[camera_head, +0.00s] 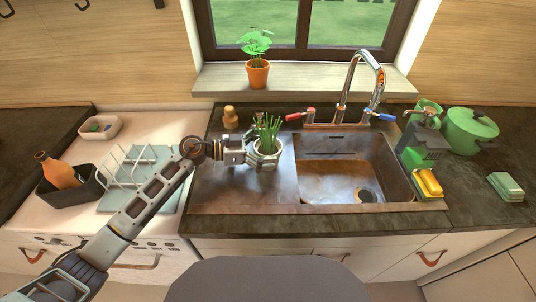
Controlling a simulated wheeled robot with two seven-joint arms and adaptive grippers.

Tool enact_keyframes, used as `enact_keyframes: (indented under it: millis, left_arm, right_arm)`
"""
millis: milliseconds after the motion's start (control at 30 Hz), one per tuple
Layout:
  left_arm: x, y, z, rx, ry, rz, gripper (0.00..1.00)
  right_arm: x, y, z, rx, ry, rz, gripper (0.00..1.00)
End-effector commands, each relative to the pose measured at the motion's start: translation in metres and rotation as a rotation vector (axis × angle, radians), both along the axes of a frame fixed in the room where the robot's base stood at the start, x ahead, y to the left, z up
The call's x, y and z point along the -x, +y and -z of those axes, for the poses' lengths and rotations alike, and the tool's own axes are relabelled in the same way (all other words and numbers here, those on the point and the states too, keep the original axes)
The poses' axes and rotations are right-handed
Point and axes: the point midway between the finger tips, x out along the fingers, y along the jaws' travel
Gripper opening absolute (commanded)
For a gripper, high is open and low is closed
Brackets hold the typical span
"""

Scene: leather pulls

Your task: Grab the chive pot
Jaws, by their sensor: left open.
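The chive pot (267,146) is a small pale pot with upright green chives. It stands on the dark metal drainboard, left of the sink basin. My left gripper (258,150) reaches in from the left and is at the pot, with its fingers around or beside the pot's sides. The gripper is open. Whether the fingers touch the pot cannot be told at this size. My right gripper is not in view.
The sink basin (350,170) with a tall chrome faucet (362,80) lies right of the pot. A terracotta plant (258,74) stands on the windowsill behind. A wooden shaker (230,116) stands behind the gripper. A dish rack (140,172) is at left. The front drainboard is clear.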

Motion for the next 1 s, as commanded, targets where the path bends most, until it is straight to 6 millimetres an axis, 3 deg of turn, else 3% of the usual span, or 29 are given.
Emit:
enact_keyframes:
  millis: [100, 567, 1000]
  left_arm:
    - [0.0, 0.0001, 0.0001, 0.0, 0.0, 0.0, 1.0]
    - [0.0001, 0.0001, 0.0002, 0.0, 0.0, 0.0, 0.41]
    - [-0.0005, 0.0004, -0.009, 0.001, -0.002, -0.001, 0.4]
  right_arm:
    - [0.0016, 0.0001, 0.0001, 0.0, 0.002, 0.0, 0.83]
    - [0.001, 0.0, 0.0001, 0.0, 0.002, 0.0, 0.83]
    - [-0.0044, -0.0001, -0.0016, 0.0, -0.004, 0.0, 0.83]
